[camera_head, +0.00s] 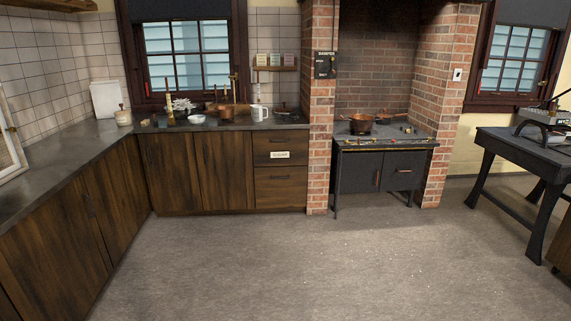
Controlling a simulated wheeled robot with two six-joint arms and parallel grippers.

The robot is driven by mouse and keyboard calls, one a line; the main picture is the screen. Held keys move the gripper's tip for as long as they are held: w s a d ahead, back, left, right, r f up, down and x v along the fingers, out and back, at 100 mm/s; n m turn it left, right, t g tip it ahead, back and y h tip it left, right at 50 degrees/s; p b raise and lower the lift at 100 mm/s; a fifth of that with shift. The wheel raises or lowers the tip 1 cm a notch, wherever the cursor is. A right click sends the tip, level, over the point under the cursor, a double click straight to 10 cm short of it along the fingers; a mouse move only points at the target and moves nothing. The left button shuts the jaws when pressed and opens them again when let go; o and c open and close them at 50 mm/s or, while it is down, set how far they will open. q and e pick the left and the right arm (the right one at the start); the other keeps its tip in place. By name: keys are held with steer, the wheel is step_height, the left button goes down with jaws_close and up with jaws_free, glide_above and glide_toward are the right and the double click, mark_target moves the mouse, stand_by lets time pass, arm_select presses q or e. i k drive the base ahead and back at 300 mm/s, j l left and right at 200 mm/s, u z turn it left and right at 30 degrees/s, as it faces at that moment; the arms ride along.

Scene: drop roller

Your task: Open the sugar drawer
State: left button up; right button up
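The sugar drawer (281,146) is the upper of two drawers at the right end of the far wooden counter, beside the brick pillar. Its dark wood front carries a small white label (279,155) that seems to read SUGAR, though the letters are tiny. The drawer front looks flush with the cabinet, so it is closed. A similar closed drawer (281,188) is directly below it. Neither of my grippers shows in the head view.
Bare grey floor (270,260) lies between me and the drawers. A wooden counter (60,160) runs along the left. A dark stove (384,165) stands in the brick alcove right of the drawers. A dark workbench (530,160) stands at far right.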

mark_target(286, 148)
steer(key=i, duration=2.6)
steer(key=i+j+z, duration=0.1)
steer(key=i, duration=1.2)
